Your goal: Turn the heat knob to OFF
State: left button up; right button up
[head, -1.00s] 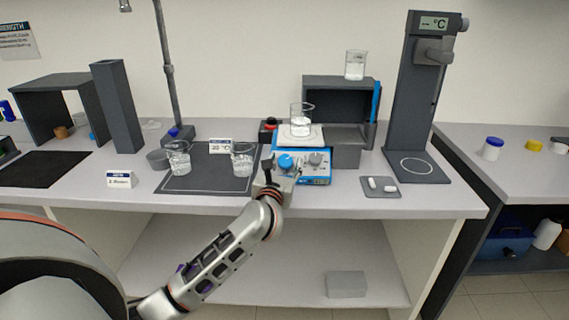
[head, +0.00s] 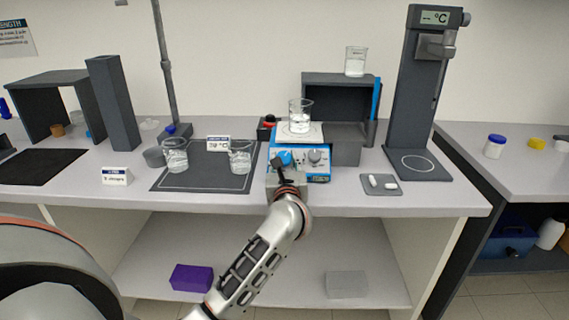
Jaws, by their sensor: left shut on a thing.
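A beaker of clear liquid (head: 299,117) stands on the hotplate's white top. My left gripper (head: 281,164) is at the hotplate's front left, shut on the blue knob, and hides part of it. My right gripper is not in view.
Two beakers (head: 175,155) (head: 240,157) stand on the dark mat (head: 205,178) left of the hotplate. A small tray (head: 394,191) with white pieces lies at right, near a tall stand (head: 408,100). A red button (head: 268,122) sits behind left.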

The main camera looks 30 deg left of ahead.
aim_at(286, 161)
pick_arm(q)
jog(key=n+g+y+b, duration=0.2)
jog(key=n, duration=0.1)
jog(key=n+g+y+b, duration=0.1)
jog(key=n, duration=0.1)
jog(key=shift+w+d+f+g, duration=0.2)
jog(key=shift+f+g, duration=0.1)
jog(key=shift+g, duration=0.1)
jog(key=shift+r+n+g+y+b, duration=0.1)
jog(key=shift+n+g+y+b, duration=0.3)
jog(key=shift+n, duration=0.5)
jog(key=shift+r+n+g, duration=0.15)
jog(key=shift+n+g, duration=0.35)
jog(key=shift+g, duration=0.1)
jog(key=shift+r, duration=0.1)
jog(key=o, duration=1.1)
jog(key=shift+r, duration=0.15)
notch_tip(286, 161, up, 10)
jog(key=shift+f, duration=0.1)
